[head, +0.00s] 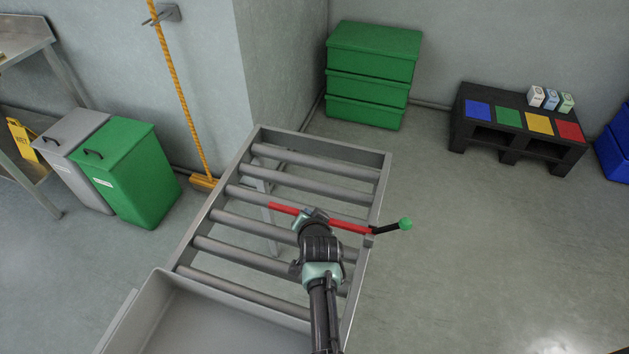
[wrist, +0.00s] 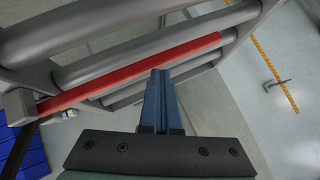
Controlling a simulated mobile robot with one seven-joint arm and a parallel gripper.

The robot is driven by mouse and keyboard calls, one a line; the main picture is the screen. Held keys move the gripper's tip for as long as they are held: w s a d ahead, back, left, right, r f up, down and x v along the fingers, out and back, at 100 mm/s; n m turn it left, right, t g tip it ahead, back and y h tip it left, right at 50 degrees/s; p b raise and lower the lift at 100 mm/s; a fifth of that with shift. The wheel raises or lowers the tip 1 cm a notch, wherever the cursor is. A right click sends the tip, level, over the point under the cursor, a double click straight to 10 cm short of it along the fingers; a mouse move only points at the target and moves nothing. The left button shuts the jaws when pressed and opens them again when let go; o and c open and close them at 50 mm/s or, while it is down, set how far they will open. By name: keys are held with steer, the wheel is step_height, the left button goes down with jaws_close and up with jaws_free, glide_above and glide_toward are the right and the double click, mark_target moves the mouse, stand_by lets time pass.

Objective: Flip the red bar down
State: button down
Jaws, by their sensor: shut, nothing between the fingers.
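The red bar (head: 349,227) lies across the roller frame, low along the rollers, with its pivot at the right rail. A black lever with a green knob (head: 405,224) sticks out from that pivot, to the right of the frame. In the wrist view the red bar (wrist: 130,76) runs slantwise from the grey pivot block at left to its free end at upper right. My gripper (wrist: 160,75) is shut and empty, its fingertips close to the bar's near side. I cannot tell whether they touch it. In the head view my gripper (head: 314,214) hides the bar's middle.
The roller frame (head: 384,175) has grey side rails and several rollers with gaps. A grey tray (head: 210,320) adjoins its near end. Green and grey bins (head: 130,175) stand left, green crates (head: 373,75) behind, and a black stand (head: 480,142) at right. Floor right of the frame is clear.

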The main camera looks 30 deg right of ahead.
steer(key=s+a+r+p, duration=0.1)
steer(key=s+a+r, duration=0.1)
steer(key=r, duration=0.3)
steer(key=s+a+r+p, duration=0.2)
steer(key=a+r, duration=0.1)
steer(key=r, duration=0.3)
steer(key=shift+s+a, duration=0.15)
steer(key=shift+a, duration=0.05)
steer(key=w+a+r+n+t, duration=0.2)
steer(key=a+r+t, duration=0.1)
steer(key=r, duration=0.9)
steer(key=w+a+r+n+t, duration=0.1)
steer(key=a+r+n+t, duration=0.2)
steer(key=r, duration=0.8)
steer(key=w+a+r+n+t, duration=0.1)
steer(key=w+a+r+t, duration=0.2)
steer(key=r, duration=0.9)
steer(key=s+a+r+n+t+y, duration=0.1)
steer(key=s+a+r+n+t, duration=0.1)
steer(key=s+r, duration=0.4)
steer(key=s+a+r+n+t+y, duration=0.2)
steer(key=s+a+r+t, duration=0.2)
steer(key=r, duration=0.7)
steer(key=s+a+r+n+t+y, duration=0.1)
steer(key=s+a+r+n+t, duration=0.1)
steer(key=s+a+r, duration=0.5)
steer(key=shift+s+r+n+t, duration=0.4)
steer(key=shift+s+r+t, duration=0.2)
steer(key=shift+r, duration=0.25)
